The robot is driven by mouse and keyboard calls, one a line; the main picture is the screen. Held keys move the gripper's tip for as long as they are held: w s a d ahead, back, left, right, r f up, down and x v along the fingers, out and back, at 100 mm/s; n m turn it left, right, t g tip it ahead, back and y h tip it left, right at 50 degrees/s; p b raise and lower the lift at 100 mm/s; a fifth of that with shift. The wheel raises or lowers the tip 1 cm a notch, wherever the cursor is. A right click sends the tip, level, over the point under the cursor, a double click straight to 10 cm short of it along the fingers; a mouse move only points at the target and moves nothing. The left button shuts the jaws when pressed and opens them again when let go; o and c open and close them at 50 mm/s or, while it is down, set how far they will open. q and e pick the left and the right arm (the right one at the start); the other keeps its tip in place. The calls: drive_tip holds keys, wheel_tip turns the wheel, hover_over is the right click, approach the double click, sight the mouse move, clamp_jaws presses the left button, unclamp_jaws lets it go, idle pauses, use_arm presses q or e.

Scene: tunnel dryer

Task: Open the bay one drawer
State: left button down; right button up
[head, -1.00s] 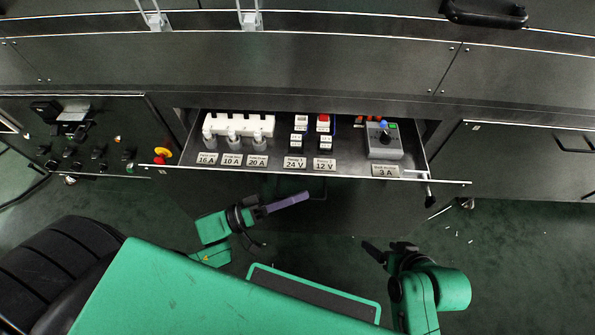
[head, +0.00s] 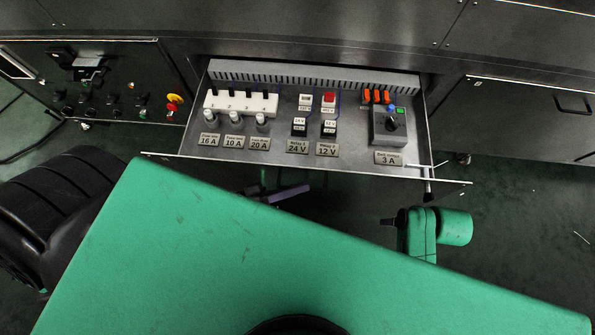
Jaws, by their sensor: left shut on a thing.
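The bay one drawer (head: 350,163) stands pulled out of the dark cabinet. Inside are white fuse holders (head: 240,103), relays, a grey switch box (head: 388,128) and labels such as 16 A, 24 V and 3 A. My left gripper (head: 290,192), with purple fingers, is just under the middle of the drawer's front edge, shut on what seems to be its handle. The handle is hidden from above, and my green body covers most of the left arm. My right gripper (head: 388,222) is below the drawer's right end, apart from it. Its jaw opening does not show clearly.
A control panel (head: 90,85) with knobs and a red and yellow button is at the left. A closed dark panel with a black handle (head: 573,104) is at the right. Small white bits lie on the dark green floor at the right.

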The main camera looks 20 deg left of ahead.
use_arm(q)
drive_tip(key=c, duration=0.9)
unclamp_jaws()
drive_tip(key=shift+a, duration=0.1)
drive_tip(key=v, duration=1.4)
drive_tip(key=shift+s+a+b, duration=0.15)
drive_tip(key=shift+s+b, duration=0.05)
drive_tip(key=shift+b, duration=0.2)
use_arm(e)
wheel_tip(320, 180, up, 2)
drive_tip(key=shift+s+a+r, duration=0.1)
